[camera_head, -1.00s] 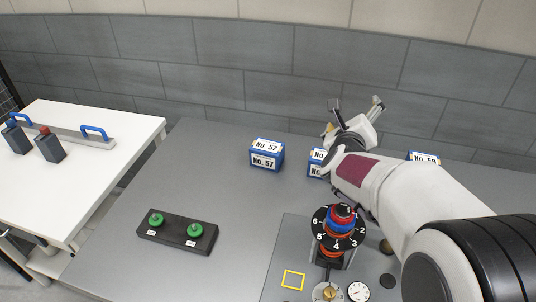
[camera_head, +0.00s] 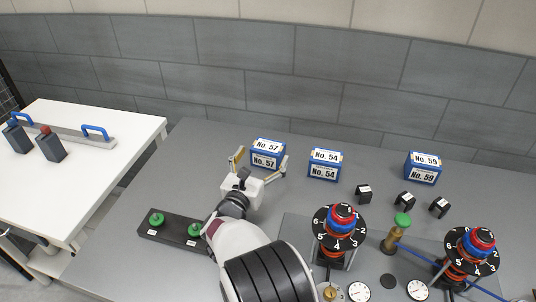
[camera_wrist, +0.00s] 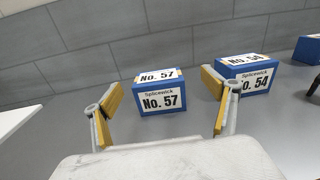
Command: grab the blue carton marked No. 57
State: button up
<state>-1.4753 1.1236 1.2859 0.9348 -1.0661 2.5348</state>
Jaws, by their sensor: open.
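The blue carton marked No. 57 (camera_head: 267,153) stands upright at the back of the grey table, the leftmost of three blue cartons. My gripper (camera_head: 262,160) is open and empty in front of it, with its fingers spread toward the carton. In the wrist view the carton (camera_wrist: 161,95) shows between and beyond the two open fingers, and my gripper (camera_wrist: 162,118) looks apart from it. The right finger overlaps part of the neighbouring No. 54 carton (camera_wrist: 246,76).
The No. 54 carton (camera_head: 325,165) stands just right of No. 57, and the No. 59 carton (camera_head: 423,168) farther right. Small black blocks (camera_head: 404,200) and numbered dials (camera_head: 339,229) lie to the right. A black button box (camera_head: 170,228) sits front left. The table left of No. 57 is clear.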

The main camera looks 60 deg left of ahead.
aim_at(268, 146)
jog(key=shift+s+a+f+m, duration=0.1)
jog(key=shift+s+f+m, duration=0.2)
jog(key=shift+s+f, duration=0.35)
jog(key=shift+r, duration=0.1)
jog(key=shift+w+a, duration=0.1)
jog(key=shift+x, duration=1.15)
jog(key=shift+w, duration=0.1)
jog(key=shift+x, duration=2.5)
